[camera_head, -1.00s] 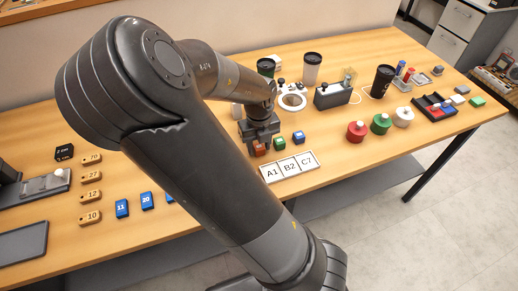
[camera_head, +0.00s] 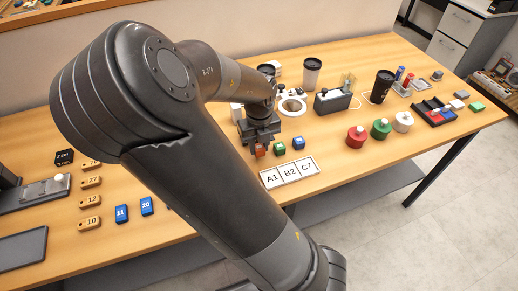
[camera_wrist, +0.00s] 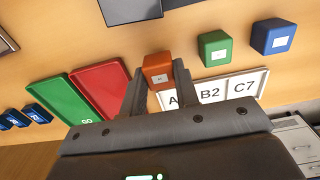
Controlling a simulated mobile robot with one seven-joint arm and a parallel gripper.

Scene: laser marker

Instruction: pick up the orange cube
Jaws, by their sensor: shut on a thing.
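The orange cube (camera_wrist: 157,65) sits between the two fingers of my gripper (camera_wrist: 158,78) in the wrist view, with a small pale label on its top. My gripper is shut on it. In the head view the orange cube (camera_head: 260,151) shows just below my gripper (camera_head: 258,145), left of the green and blue cubes. It is at or slightly above the wooden table; I cannot tell whether it touches it.
A green cube (camera_head: 279,147) and a blue cube (camera_head: 299,142) stand to the right. A white-framed A1 B2 C7 strip (camera_head: 289,172) lies in front. Red and green plates (camera_wrist: 103,88) show left in the wrist view. A device (camera_head: 333,100) and cups stand behind.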

